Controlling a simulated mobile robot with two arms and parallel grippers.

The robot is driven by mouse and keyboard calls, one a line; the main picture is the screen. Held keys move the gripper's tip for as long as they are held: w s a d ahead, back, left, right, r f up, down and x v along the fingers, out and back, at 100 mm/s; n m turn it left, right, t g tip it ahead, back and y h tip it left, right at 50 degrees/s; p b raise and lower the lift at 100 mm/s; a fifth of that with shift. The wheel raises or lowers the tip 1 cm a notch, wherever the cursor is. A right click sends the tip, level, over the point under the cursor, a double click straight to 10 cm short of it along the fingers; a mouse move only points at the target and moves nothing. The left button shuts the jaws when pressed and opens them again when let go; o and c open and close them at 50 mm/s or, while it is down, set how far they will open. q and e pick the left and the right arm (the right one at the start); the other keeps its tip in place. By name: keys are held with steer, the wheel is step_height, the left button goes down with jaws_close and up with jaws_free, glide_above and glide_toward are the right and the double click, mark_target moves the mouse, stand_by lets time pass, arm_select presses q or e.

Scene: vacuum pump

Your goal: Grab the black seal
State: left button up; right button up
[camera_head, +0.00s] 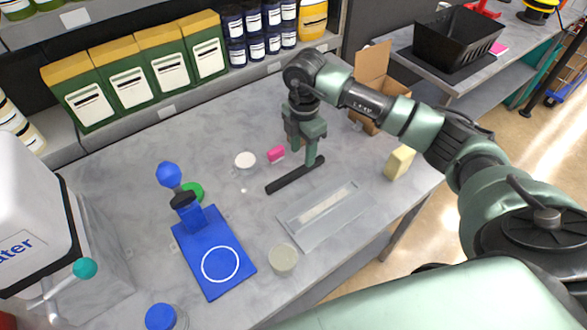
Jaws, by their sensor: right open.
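A blue stand (213,252) with a white ring mark lies on the grey table at the left. On its blue upright, a black band-like piece (184,199) sits below a blue knob (169,174); it may be the black seal, but it is small and I cannot tell for sure. My right gripper (305,152) points down over the middle of the table, open and with nothing visible between its fingers. It is well to the right of the stand. My left gripper is not in view.
A beige cup (283,259) and yellow sponge-like block (399,162) stand apart. A white water container (35,225) fills the left.

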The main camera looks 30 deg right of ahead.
mark_target(301, 168)
steer(key=shift+s+a+f+p, duration=0.15)
steer(key=shift+s+f+p, duration=0.1)
steer(key=shift+f+p, duration=0.2)
steer(key=shift+s+a+f+p, duration=0.15)
steer(key=shift+s+f+p, duration=0.1)
steer(key=shift+f+p, duration=0.2)
steer(key=f, duration=0.2)
steer(key=shift+w+f, duration=0.25)
steer(key=shift+f, duration=0.1)
steer(key=shift+f+p, duration=0.3)
jaws_close()
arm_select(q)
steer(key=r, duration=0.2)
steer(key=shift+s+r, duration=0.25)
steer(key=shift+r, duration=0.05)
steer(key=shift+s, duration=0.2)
